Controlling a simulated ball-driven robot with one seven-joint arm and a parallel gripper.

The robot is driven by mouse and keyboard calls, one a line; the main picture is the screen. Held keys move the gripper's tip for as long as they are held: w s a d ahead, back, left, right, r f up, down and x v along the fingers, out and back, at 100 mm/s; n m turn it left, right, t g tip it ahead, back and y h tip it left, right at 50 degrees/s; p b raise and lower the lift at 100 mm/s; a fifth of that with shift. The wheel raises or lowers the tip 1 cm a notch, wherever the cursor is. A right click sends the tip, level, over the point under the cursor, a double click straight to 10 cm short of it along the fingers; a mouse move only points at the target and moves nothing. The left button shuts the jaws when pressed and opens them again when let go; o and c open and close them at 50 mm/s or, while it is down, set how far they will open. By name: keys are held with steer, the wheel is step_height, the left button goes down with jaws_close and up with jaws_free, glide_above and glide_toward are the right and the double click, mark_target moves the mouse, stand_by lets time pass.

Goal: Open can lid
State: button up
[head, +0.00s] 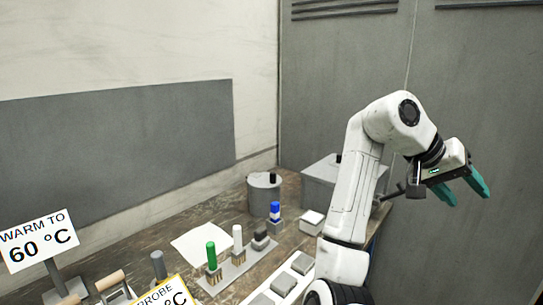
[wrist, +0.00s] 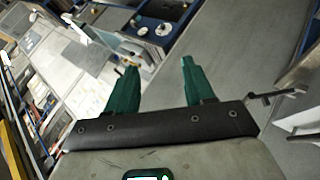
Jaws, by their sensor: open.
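A round grey can (head: 263,196) stands on the bench toward the back wall in the head view. Its flat lid (head: 264,180) is on top, with a small black knob (head: 272,178). My gripper (head: 466,196) is open and empty, held high at the right, well away from the can. Its two teal fingers are spread apart and also show in the wrist view (wrist: 159,70), with nothing between them. I cannot make out the can for certain in the wrist view.
A grey box (head: 318,183) stands right of the can, partly behind my arm. In front are a blue-topped item (head: 275,211), a small white box (head: 312,222) and a rack (head: 238,268) with green, white and dark handles. A white sheet (head: 203,245) lies left. A "60 °C" sign (head: 38,241) stands front left.

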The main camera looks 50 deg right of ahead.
steer(key=w+a+f+n+t+h, duration=0.1)
steer(key=w+a+f+n+t, duration=0.2)
steer(key=f, duration=0.6)
steer(key=w+a+f+n+t, duration=0.2)
steer(key=w+a+f+n, duration=0.2)
steer(key=f, duration=0.5)
steer(key=w+a+f+n+t+h, duration=0.1)
steer(key=w+a+f+n+t, duration=0.2)
steer(key=f, duration=0.6)
steer(key=s+a+f+n+y, duration=0.3)
steer(key=a+f, duration=0.5)
steer(key=a, duration=0.3)
steer(key=s+a+f+n+y, duration=0.3)
steer(key=s+a+f+y, duration=0.2)
steer(key=a+f, duration=0.3)
steer(key=s+a, duration=0.1)
steer(key=a, duration=0.2)
steer(key=shift+a+t, duration=0.2)
steer(key=shift+t, duration=0.1)
